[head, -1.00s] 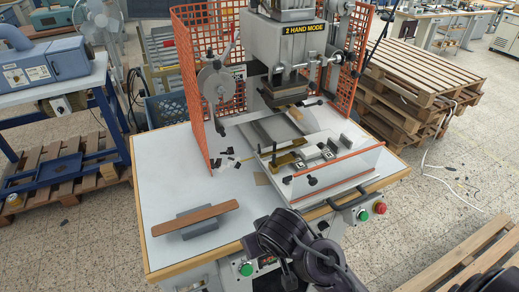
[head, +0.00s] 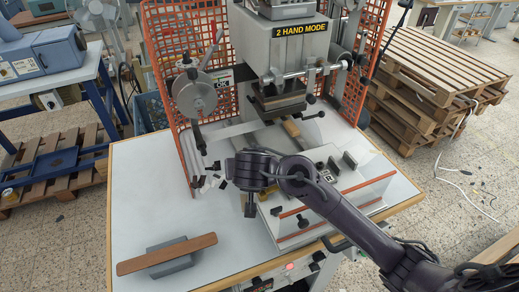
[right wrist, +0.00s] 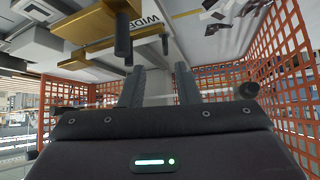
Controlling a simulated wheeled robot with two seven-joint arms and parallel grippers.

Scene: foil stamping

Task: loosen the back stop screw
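My right gripper (head: 250,212) hangs above the front left of the press bed in the head view, its fingers pointing down. In the right wrist view my right gripper (right wrist: 159,78) has its two grey fingers apart with nothing visible between them. A dark upright screw (right wrist: 122,42) stands on brass-coloured bars (right wrist: 88,24) just beyond the left finger; the two seem apart. I cannot tell for sure whether it is the back stop screw. In the head view my arm hides most of the stops. My left gripper is not in view.
The stamping press (head: 285,40) stands at the back, with an orange mesh guard (head: 165,50) around it. A clear guard with an orange edge (head: 340,205) runs along the front of the bed. A wooden bar on a grey block (head: 168,254) lies front left. Small dark pieces (head: 212,168) lie left of the bed.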

